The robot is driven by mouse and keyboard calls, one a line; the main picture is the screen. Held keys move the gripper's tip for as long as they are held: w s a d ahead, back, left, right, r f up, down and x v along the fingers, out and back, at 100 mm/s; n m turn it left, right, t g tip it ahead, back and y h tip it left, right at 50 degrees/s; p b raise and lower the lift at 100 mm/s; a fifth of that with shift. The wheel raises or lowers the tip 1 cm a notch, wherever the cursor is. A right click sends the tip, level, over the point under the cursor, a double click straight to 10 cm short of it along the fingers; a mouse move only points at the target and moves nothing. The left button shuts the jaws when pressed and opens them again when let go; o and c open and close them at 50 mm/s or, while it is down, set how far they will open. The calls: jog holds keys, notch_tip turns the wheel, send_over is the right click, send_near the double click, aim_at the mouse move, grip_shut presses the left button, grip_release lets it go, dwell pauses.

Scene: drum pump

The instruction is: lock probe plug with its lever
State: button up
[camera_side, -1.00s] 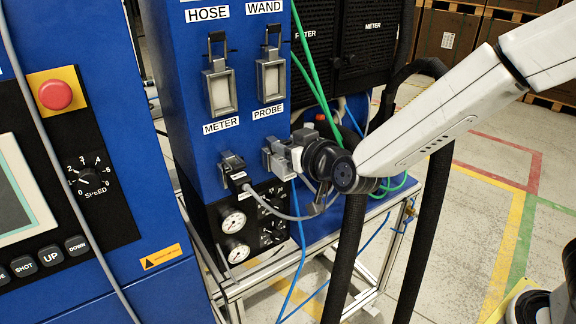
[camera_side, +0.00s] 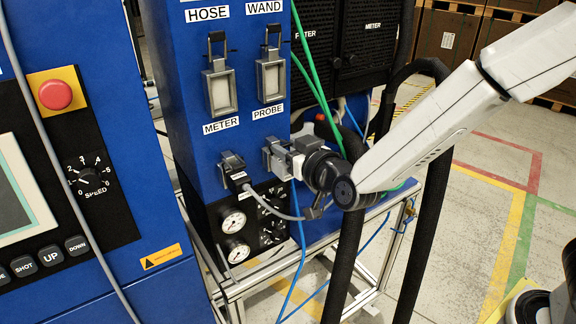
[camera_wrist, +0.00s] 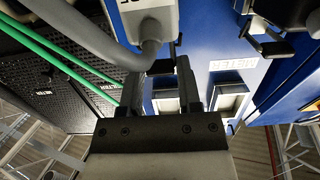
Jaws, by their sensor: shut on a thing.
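In the side view my wrist (camera_side: 343,192) is right of the plug, and the fingertips are hard to make out.
The METER plug (camera_side: 238,180) sits in its socket just left, with a grey cable. HOSE (camera_side: 220,92) and WAND (camera_side: 271,80) sockets with upright black-handled levers are above. Green hoses (camera_wrist: 60,55) and thick black hoses (camera_side: 433,215) run close to my arm.

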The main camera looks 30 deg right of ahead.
jog(key=shift+f+t, duration=0.45)
jog(key=shift+t, duration=0.45)
dwell(0.5)
jog(key=o, duration=0.9)
jog(key=shift+s, duration=0.15)
jog(key=shift+s+r, duration=0.35)
jog(key=shift+s, duration=1.3)
jog(key=shift+s+r, duration=0.3)
jog(key=shift+s, duration=1.35)
jog(key=shift+s+r, duration=0.35)
jog(key=shift+s, duration=1.3)
jog(key=shift+w, duration=0.1)
